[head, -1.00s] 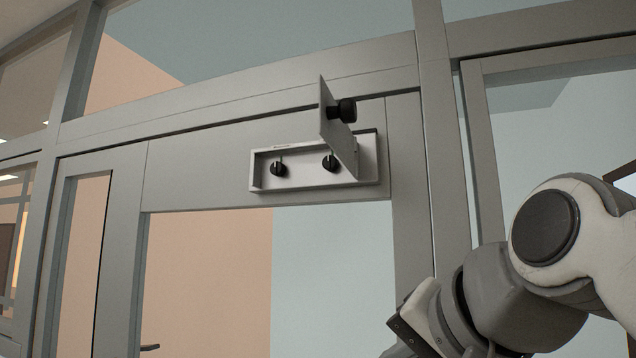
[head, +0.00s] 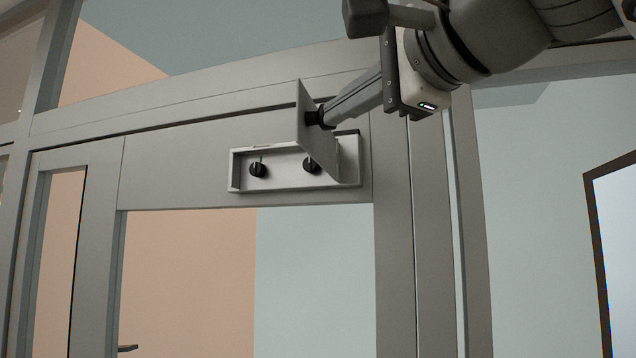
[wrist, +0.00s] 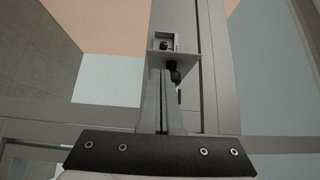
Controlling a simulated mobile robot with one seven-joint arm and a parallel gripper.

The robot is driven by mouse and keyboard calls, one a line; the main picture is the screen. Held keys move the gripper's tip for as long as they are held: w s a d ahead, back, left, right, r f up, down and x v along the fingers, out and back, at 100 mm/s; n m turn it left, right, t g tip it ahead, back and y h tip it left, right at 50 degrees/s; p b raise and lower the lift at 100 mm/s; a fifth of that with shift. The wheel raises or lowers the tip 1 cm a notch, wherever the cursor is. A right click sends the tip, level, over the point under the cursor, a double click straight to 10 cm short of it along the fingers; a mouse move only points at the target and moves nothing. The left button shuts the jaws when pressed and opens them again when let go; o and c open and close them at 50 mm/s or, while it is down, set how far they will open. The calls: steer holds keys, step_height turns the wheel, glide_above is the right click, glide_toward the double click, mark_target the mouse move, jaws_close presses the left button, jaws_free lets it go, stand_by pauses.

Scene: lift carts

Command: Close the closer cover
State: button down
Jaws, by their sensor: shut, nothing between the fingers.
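The closer cover (head: 305,118) is a thin grey plate standing open, swung out from the right part of the closer box (head: 280,184) on the door's top rail. A black knob (head: 318,117) sticks out from its right face. Two black valve knobs (head: 257,170) show inside the box. My gripper (head: 330,118) is shut and empty, its fingertips at the cover's knob, seeming to touch or nearly touch it. In the wrist view the fingers (wrist: 163,90) point toward the cover (wrist: 172,56), with its knob (wrist: 175,76) just right of the fingertips.
The grey door frame's upright post (head: 432,230) stands right of the box, with a glass pane beyond it. A dark-framed panel (head: 600,260) is at the far right. A door handle (head: 128,348) shows low at left. Space below the box is clear.

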mark_target(304, 131)
steer(key=shift+p+x, duration=0.4)
steer(key=shift+x, duration=1.9)
